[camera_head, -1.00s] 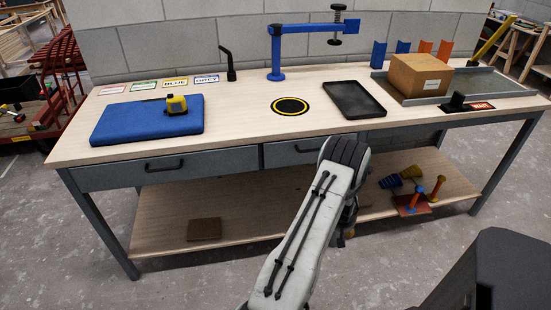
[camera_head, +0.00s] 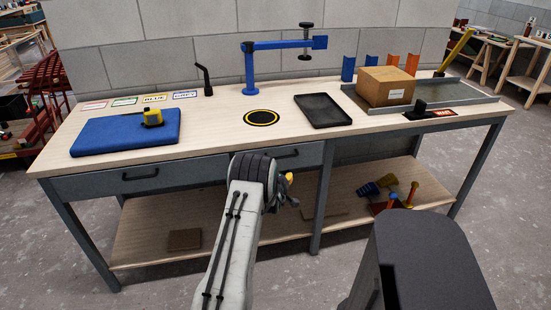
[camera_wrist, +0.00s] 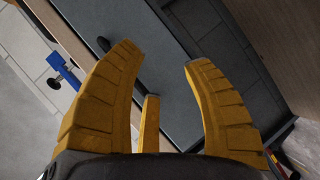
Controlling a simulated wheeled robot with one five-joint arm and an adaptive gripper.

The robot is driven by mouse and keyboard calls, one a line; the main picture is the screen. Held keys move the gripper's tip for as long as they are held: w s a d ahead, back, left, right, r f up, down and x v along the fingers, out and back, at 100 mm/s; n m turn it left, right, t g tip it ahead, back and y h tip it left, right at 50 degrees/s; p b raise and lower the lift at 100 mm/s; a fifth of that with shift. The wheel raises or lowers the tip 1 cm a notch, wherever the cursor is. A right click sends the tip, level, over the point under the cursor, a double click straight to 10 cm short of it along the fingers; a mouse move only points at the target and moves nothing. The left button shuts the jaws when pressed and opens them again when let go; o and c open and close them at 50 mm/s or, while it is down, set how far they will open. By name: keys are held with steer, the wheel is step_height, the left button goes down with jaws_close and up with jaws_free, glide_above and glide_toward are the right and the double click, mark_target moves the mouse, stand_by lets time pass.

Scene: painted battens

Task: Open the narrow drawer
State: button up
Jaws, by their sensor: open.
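The narrow drawer (camera_head: 311,157) is the shorter grey front under the bench top, right of the wide drawer (camera_head: 78,186). Its dark bar handle (camera_head: 290,154) shows just right of my arm's wrist, and the drawer looks shut. My gripper is mostly hidden behind my arm in the head view; a bit of yellow finger shows below the narrow drawer. In the wrist view my gripper (camera_wrist: 163,58) has its yellow fingers spread, with nothing seen between them, facing a grey front (camera_wrist: 185,75). A dark knob-like end (camera_wrist: 103,44) shows beside the left finger, perhaps of a handle.
The bench top holds a blue mat (camera_head: 95,138), a black tray (camera_head: 322,112), a cardboard box (camera_head: 386,87) and a blue clamp arm (camera_head: 251,75). A bench leg (camera_head: 321,215) stands right of the narrow drawer. The lower shelf (camera_head: 150,235) lies below.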

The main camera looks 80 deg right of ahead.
mark_target(283, 157)
steer(key=shift+s+d+r+n+h+p, duration=0.1)
steer(key=shift+d+r+n+h+p, duration=0.5)
steer(key=shift+d, duration=0.8)
steer(key=shift+w+d+r+n+h+p, duration=0.15)
steer(key=shift+d+r+n+p, duration=0.2)
steer(key=shift+d+n, duration=0.85)
steer(key=shift+s+d+r+n+h+p, duration=0.15)
steer(key=shift+d+r+n+h+p, duration=0.35)
steer(key=shift+d, duration=1.15)
steer(key=shift+o, duration=0.3)
jaws_close()
